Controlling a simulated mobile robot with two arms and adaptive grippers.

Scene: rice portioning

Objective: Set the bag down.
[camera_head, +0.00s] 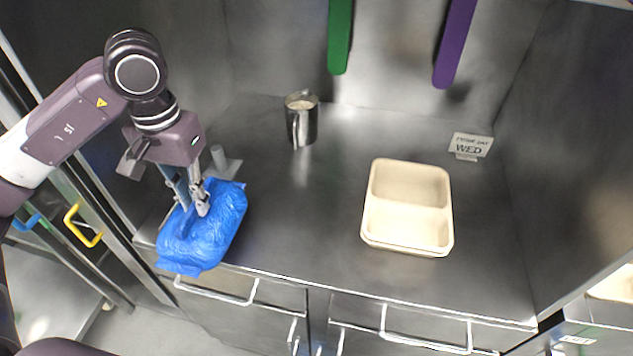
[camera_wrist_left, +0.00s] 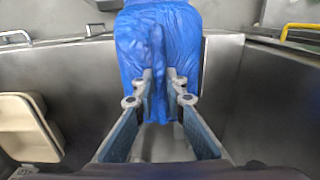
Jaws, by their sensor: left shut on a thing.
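The blue plastic bag (camera_head: 208,236) is at the left front edge of the steel counter in the head view, and part of it reaches past that edge. My left gripper (camera_head: 193,200) comes down onto it from above and is shut on its upper part. In the left wrist view the blue bag (camera_wrist_left: 158,50) fills the top middle, with its gathered part between the fingertips of my left gripper (camera_wrist_left: 160,92). I cannot tell whether the bag's underside touches the counter. My right gripper is not in view.
A beige two-compartment tray (camera_head: 408,243) stands on the counter at centre right. A metal cup (camera_head: 301,122) stands further back. A small sign (camera_head: 471,144) is at the back right. The counter (camera_head: 300,220) between bag and tray is clear. Drawer handles (camera_head: 215,291) stick out below the front edge.

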